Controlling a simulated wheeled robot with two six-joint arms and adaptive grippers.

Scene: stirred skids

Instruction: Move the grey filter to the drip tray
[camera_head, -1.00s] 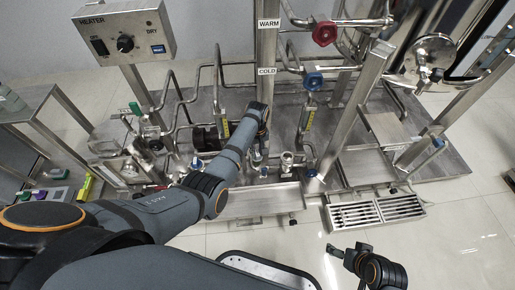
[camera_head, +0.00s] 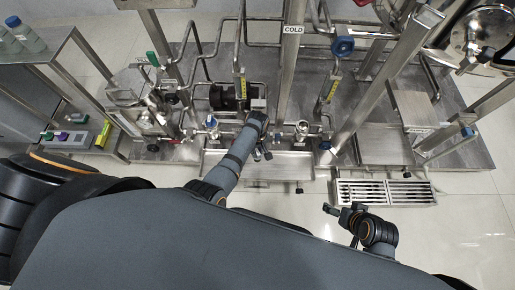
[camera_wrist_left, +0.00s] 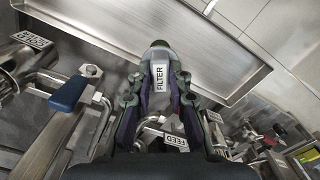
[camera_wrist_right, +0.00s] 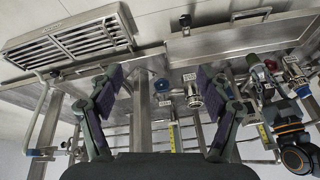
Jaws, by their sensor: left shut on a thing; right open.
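The filter (camera_wrist_left: 159,76) carries a white FILTER label in the left wrist view. My left gripper (camera_wrist_left: 160,92) is shut on it, with a finger on each side. In the head view my left gripper (camera_head: 262,153) is over the back part of a shallow steel tray (camera_head: 288,166); the filter is mostly hidden there. The tray (camera_wrist_left: 225,75) also shows beyond the filter in the left wrist view. My right gripper (camera_head: 342,213) is open and empty, in front of the grate.
Pipes, a blue-handled valve (camera_head: 342,46) and steel posts rise behind the tray. A pump (camera_head: 228,97) stands behind my left gripper. A side table (camera_head: 35,45) with bottles is at the left. The floor at the right (camera_head: 465,225) is clear.

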